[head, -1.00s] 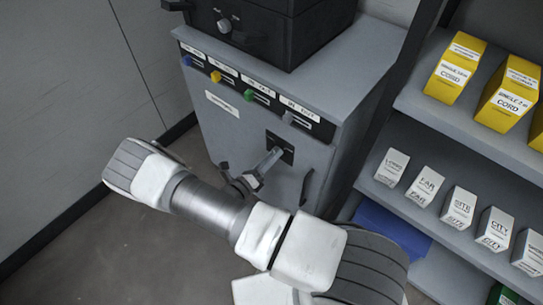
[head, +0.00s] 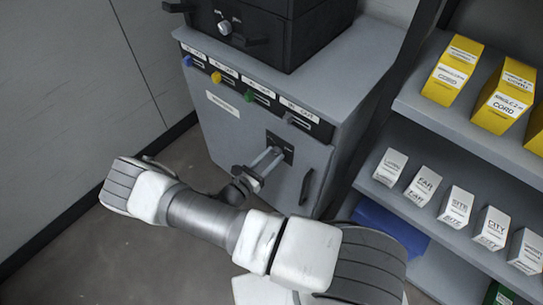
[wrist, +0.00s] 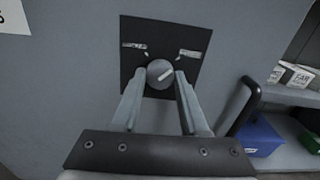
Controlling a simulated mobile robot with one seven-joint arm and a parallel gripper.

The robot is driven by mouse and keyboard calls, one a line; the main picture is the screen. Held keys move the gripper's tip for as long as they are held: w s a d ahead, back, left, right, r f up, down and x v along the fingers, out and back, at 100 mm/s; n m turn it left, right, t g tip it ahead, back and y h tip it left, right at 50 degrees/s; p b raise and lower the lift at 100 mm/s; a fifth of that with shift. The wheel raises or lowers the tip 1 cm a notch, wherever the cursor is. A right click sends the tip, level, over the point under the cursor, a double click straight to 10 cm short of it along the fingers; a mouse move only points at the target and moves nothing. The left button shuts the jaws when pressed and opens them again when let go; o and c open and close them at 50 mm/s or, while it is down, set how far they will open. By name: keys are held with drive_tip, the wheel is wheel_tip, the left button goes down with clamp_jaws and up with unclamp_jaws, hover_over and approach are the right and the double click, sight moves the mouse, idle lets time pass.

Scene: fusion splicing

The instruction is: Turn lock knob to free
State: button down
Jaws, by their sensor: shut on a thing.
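The lock knob (wrist: 160,72) is a small round grey knob with a white pointer line. It sits on a black square plate (wrist: 190,38) on the grey cabinet front. In the wrist view its line slants up to the right, toward the right of two small labels, which are too small to read. My gripper (wrist: 160,76) has one finger on each side of the knob and is shut on it. In the head view my gripper (head: 277,152) reaches the plate (head: 288,146), and its fingertips mostly hide the knob.
A black handle (head: 307,186) sticks out of the cabinet (head: 225,130) right of the plate. Coloured knobs line its upper edge, and a black box (head: 300,30) stands on top. Shelves with yellow and white boxes (head: 425,180) are at the right.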

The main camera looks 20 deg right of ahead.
drive_tip(key=shift+m, duration=0.4)
drive_tip(key=shift+c, duration=2.1)
unclamp_jaws()
drive_tip(key=p+v, duration=0.2)
drive_tip(key=v, duration=1.5)
drive_tip(key=shift+a, duration=0.15)
drive_tip(key=shift+r, duration=0.15)
